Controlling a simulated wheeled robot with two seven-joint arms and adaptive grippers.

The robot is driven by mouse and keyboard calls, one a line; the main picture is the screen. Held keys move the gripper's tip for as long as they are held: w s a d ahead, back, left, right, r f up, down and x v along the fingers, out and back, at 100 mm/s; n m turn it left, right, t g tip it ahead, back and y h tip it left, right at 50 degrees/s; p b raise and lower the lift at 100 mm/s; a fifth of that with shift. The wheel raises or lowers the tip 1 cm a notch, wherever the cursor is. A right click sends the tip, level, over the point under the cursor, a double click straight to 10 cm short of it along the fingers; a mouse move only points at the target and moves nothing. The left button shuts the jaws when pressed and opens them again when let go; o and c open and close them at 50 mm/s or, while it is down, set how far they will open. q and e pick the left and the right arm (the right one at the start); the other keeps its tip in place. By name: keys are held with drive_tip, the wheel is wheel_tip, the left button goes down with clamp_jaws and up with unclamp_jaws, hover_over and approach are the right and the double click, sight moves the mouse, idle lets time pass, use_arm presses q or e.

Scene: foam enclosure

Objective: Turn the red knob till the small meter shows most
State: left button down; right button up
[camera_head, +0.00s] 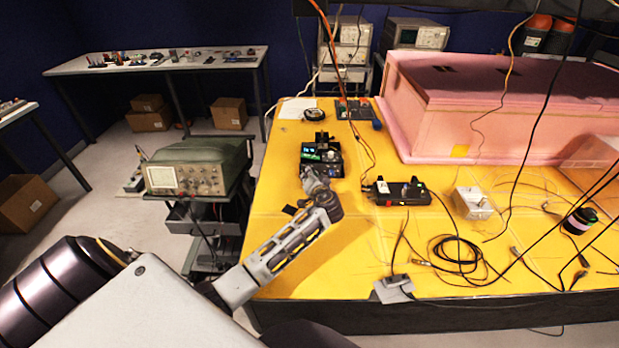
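My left arm comes in from the lower left and reaches over the yellow table. My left gripper (314,178) is beside the near side of a dark instrument with small green displays (321,157). The gripper is small and partly hidden by its own wrist, so I cannot tell whether it is open or touches anything. A round dial (313,114), possibly the small meter, lies farther back on the table; its reading is too small to see. A black box (397,192) with knobs and small red spots lies to the right. I cannot make out the red knob for sure. My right gripper is not in view.
A pink foam enclosure (470,118) fills the back right of the yellow table (330,268). A metal box (472,203), coiled black cable (457,252) and loose leads crowd the right side. Cables hang overhead. A green oscilloscope (185,178) stands left of the table.

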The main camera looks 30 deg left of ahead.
use_arm(q)
drive_tip(key=shift+d+f+m+y+b, duration=0.15)
drive_tip(key=shift+m+y+b, duration=0.2)
drive_tip(key=shift+m+y, duration=0.65)
drive_tip(key=shift+m, duration=0.3)
drive_tip(key=c, duration=1.3)
unclamp_jaws()
drive_tip(key=shift+w, duration=0.1)
drive_tip(key=shift+h, duration=0.4)
